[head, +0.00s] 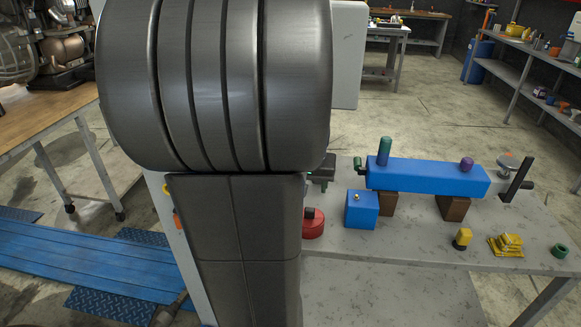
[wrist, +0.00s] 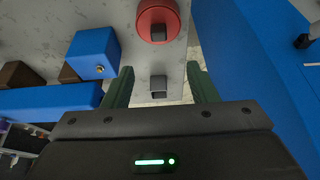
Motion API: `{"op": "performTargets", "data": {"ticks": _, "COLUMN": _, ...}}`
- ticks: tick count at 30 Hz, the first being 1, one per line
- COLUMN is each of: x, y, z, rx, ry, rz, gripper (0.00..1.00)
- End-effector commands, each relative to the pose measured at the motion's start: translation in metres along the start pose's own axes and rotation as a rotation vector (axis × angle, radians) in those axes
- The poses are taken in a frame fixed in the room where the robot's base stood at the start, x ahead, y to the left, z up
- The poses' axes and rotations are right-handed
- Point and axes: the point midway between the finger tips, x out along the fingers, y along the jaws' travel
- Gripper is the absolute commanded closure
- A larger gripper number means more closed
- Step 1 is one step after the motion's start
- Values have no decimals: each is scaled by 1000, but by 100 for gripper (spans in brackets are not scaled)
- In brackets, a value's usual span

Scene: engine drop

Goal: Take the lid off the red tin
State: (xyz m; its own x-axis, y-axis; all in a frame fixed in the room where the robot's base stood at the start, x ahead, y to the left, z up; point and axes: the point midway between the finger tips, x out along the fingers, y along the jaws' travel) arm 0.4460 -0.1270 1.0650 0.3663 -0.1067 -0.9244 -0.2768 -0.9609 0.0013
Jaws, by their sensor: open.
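The red tin (head: 313,226) stands on the grey table, its left side hidden behind my arm in the head view. A dark square knob (head: 309,213) sits on its top. In the wrist view the red tin (wrist: 174,14) is at the top edge, partly cut off, with the dark knob (wrist: 158,33) showing. My gripper (wrist: 160,69) is open, its two green fingers spread apart and not touching the tin. In the head view my gripper (head: 320,184) is beyond the tin, above the table.
A small grey block (wrist: 158,83) shows between my fingers. A blue cube (head: 361,210) stands right of the tin. A long blue block (head: 425,177) rests on brown supports. A yellow-topped piece (head: 463,237), yellow stack (head: 506,246) and green ring (head: 560,251) lie farther right on the table (head: 400,240).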

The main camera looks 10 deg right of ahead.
Motion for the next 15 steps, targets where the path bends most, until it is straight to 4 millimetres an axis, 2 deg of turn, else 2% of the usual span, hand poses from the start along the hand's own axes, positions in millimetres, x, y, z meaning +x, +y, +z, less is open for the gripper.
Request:
{"op": "performTargets", "data": {"ticks": 5, "x": 15, "y": 0, "z": 0, "rx": 0, "ry": -3, "rz": 1, "gripper": 47}}
{"op": "performTargets", "data": {"ticks": 15, "x": 70, "y": 0, "z": 1, "rx": -1, "ry": -5, "rz": 1, "gripper": 47}}
